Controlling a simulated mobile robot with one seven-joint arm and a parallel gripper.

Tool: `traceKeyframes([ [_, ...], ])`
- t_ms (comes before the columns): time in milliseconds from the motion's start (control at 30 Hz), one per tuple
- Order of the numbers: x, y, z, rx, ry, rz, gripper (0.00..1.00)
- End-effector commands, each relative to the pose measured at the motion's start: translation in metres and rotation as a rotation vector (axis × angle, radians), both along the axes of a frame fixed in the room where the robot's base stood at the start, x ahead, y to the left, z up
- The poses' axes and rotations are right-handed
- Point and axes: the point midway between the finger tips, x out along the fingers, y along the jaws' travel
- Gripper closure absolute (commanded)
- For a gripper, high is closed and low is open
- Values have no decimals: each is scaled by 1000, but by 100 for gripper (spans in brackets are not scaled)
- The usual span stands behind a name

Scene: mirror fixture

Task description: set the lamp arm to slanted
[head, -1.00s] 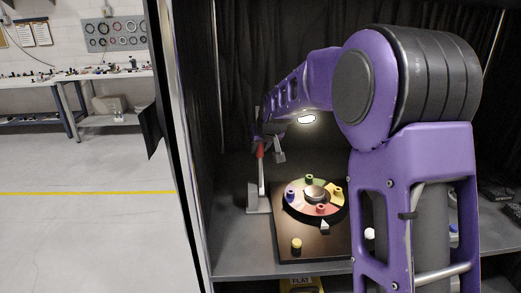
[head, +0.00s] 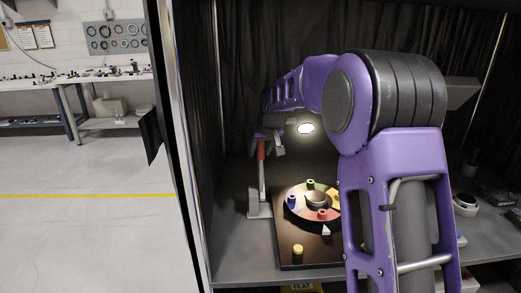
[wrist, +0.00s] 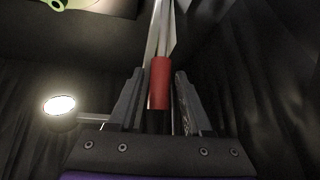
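The lamp stands at the left of the shelf, with a pale upright post (head: 262,180) on a grey foot and a red grip (head: 261,150) near its top. Its lit round head (head: 306,128) hangs to the right, below my arm. My gripper (head: 268,142) is at the red grip, partly dark against the curtain. In the wrist view, my two fingers (wrist: 160,88) stand apart on either side of the red grip (wrist: 160,84), with a narrow gap visible at the right. The lit head (wrist: 60,105) is to the left there. The lamp arm's joint is hidden.
A dark board (head: 286,235) with a ring of coloured pegs and a yellow-topped peg (head: 298,250) lies right of the lamp foot. A white cup-like ring (head: 465,204) stands at the right. A dark curtain closes the back; a cabinet frame stands at the left.

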Motion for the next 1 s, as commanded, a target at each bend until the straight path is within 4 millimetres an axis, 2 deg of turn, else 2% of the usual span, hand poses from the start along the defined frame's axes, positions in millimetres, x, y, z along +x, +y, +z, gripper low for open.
traceKeyframes([
  [333, 0, 0, 2, 1, -3, 0, 41],
  [467, -5, -2, 12, 0, -6, -1, 41],
  [567, -14, -4, 26, -1, -7, -1, 41],
  [1000, -70, -19, 114, 0, -5, 0, 41],
])
